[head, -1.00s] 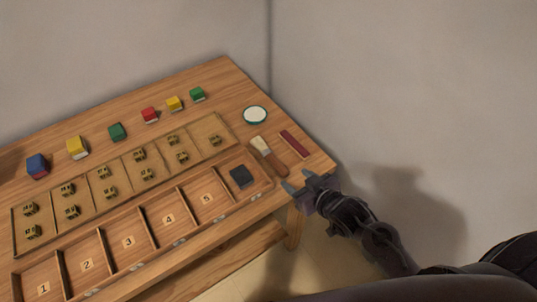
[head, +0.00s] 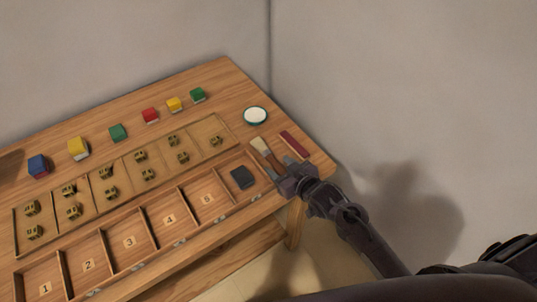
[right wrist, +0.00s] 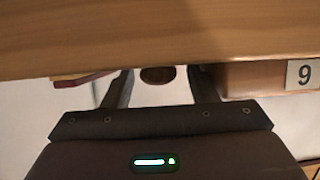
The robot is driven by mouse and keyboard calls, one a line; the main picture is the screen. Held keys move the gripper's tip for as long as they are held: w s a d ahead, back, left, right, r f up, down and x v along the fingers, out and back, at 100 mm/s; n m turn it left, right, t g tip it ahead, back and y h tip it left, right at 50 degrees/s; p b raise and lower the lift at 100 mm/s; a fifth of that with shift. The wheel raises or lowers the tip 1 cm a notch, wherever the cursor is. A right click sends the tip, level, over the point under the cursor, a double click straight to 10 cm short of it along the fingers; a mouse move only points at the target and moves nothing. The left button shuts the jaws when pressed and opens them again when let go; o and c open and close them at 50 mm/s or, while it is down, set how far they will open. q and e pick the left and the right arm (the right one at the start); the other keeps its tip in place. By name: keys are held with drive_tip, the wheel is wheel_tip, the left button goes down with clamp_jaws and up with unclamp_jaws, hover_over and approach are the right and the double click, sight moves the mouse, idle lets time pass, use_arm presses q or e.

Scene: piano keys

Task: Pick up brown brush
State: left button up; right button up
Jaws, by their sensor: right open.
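The brown brush (head: 267,155) lies near the right end of the wooden table, its pale bristles pointing to the back left. My right gripper (head: 277,174) is open at the front end of the handle and hides part of it. In the right wrist view, the rounded brown handle end (right wrist: 157,76) shows between the two spread fingers (right wrist: 160,88). I cannot tell whether the fingers touch it. My left gripper is not in view.
A dark red bar (head: 294,144) lies right of the brush. A round white dish with a green rim (head: 255,116) sits behind it. A dark block (head: 242,177) is in the divided wooden tray (head: 148,232) to the left. Coloured blocks line the back.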

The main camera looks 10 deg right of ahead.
drive_tip(key=shift+s, duration=0.1)
drive_tip(key=c, duration=1.1)
drive_tip(key=shift+r, duration=0.1)
wheel_tip(320, 180, up, 20)
drive_tip(key=shift+f, duration=0.1)
